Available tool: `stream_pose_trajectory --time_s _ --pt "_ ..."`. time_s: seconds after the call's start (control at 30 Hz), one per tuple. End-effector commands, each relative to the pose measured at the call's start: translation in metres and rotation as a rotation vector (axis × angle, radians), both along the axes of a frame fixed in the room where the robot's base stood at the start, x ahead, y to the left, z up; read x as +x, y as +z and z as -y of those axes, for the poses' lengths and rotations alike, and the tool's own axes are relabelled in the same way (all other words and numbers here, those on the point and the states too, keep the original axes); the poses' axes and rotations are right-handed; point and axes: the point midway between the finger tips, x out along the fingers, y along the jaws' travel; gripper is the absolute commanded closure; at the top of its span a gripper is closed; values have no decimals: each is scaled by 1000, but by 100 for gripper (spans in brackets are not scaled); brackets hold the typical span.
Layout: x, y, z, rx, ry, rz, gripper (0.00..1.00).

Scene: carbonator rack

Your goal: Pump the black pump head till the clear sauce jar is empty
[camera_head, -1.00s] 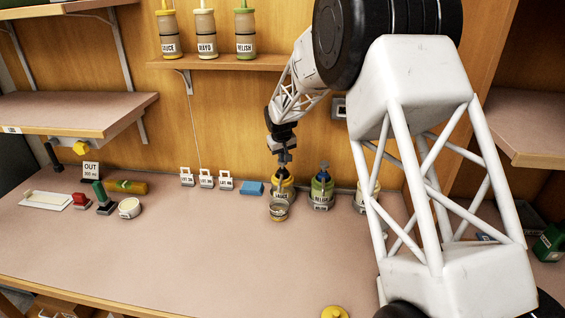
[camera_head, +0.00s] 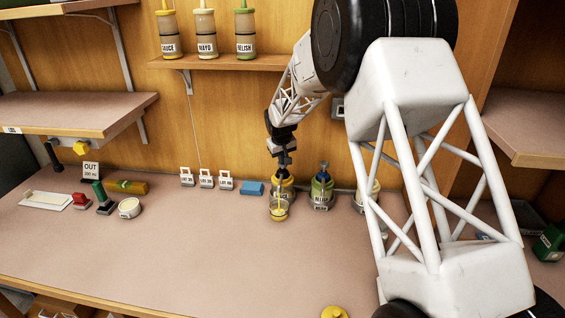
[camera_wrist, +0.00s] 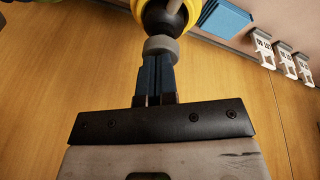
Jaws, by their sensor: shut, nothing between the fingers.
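The clear sauce jar (camera_head: 285,187) stands upright at the back of the counter, with a yellow collar. My gripper (camera_head: 283,172) points down directly above it, shut and empty. In the wrist view, my fingertips (camera_wrist: 157,62) meet a round grey cap on the pump, with the dark pump head (camera_wrist: 158,20) and yellow collar (camera_wrist: 137,8) beyond it. They seem to touch the cap. A small cup (camera_head: 278,213) stands right in front of the jar, with yellow showing in it. The sauce level inside the jar is too small and hidden to tell.
A relish jar (camera_head: 322,190) with a blue-topped pump stands close to the right, and another jar (camera_head: 362,197) is partly behind my arm. The counter's front middle (camera_head: 200,250) is clear.

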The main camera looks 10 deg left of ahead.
Motion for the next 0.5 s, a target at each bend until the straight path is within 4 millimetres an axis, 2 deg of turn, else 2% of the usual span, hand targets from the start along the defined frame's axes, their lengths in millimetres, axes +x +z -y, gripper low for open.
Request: stream_pose_trajectory --time_s 0.5 --pt "0 -9 0 0 0 0 100"
